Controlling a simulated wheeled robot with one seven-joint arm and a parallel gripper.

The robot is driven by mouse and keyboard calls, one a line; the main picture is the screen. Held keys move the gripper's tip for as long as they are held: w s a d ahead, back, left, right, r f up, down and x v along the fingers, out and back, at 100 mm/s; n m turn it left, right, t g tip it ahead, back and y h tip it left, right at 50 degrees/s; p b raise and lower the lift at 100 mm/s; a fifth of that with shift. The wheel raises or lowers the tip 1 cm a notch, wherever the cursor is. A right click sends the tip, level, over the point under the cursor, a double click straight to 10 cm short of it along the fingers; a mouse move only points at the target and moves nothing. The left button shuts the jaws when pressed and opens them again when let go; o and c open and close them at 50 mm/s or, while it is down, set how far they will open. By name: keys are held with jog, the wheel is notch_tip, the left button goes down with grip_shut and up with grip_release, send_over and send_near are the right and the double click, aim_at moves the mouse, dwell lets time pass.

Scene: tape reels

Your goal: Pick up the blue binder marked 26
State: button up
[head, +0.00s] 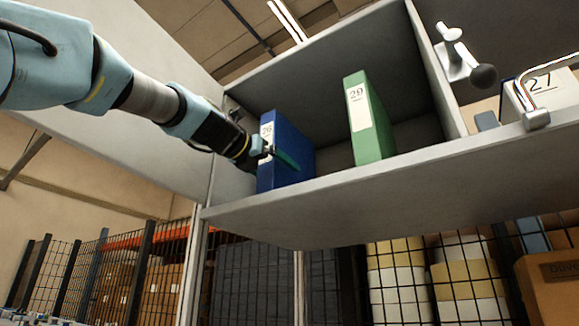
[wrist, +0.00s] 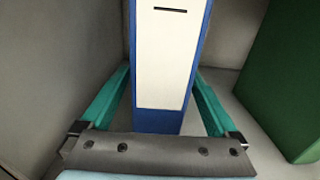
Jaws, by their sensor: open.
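The blue binder marked 26 (head: 291,168) stands upright on the shelf, in the left part of the compartment, with a white label on its spine. In the wrist view its blue spine (wrist: 157,120) faces me, with the white label filling most of it. My gripper (head: 285,160) is at the binder's spine. In the wrist view the two green fingers of my gripper (wrist: 160,95) are open, one on each side of the binder, with a small gap visible near each finger. The fingertips' far ends are partly hidden beside the binder.
A green binder marked 29 (head: 371,122) stands to the right; it also shows in the wrist view (wrist: 285,90). The grey shelf board (head: 330,195) runs below. The compartment wall is close on the left. A white box marked 27 (head: 545,92) sits beyond the right divider.

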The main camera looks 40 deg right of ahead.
jog(key=p+x, duration=0.1)
jog(key=x, duration=0.2)
jog(key=shift+w+d, duration=0.1)
jog(key=shift+d, duration=0.2)
grip_shut()
dwell(0.5)
jog(key=shift+a, duration=0.1)
